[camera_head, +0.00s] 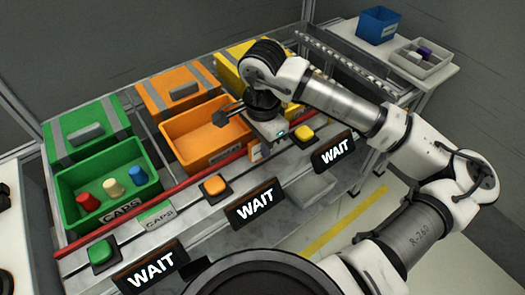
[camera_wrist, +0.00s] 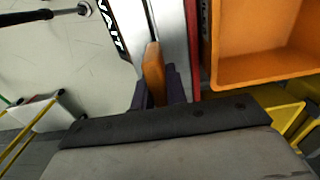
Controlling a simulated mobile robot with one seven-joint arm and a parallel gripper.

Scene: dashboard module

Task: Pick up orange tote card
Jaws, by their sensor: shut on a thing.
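The orange tote card (camera_wrist: 153,70) shows edge-on in the wrist view, between the two dark fingers of my gripper (camera_wrist: 157,88). The gripper is shut on it. In the head view a small part of the card (camera_head: 255,153) shows below my gripper (camera_head: 262,140), at the rail in front of the orange tote. The orange tote (camera_head: 184,150) is open and stands just behind the card; its inside looks empty. It also shows at the upper right in the wrist view (camera_wrist: 262,78). I cannot tell whether the card is clear of the rail.
A green tote (camera_head: 72,207) with red, cream and blue caps stands at left, its CAPS card (camera_head: 157,215) on the rail. A yellow tote (camera_head: 228,57) is partly hidden behind my arm. Buttons and WAIT displays (camera_head: 254,204) line the front. A side table (camera_head: 345,29) holds bins.

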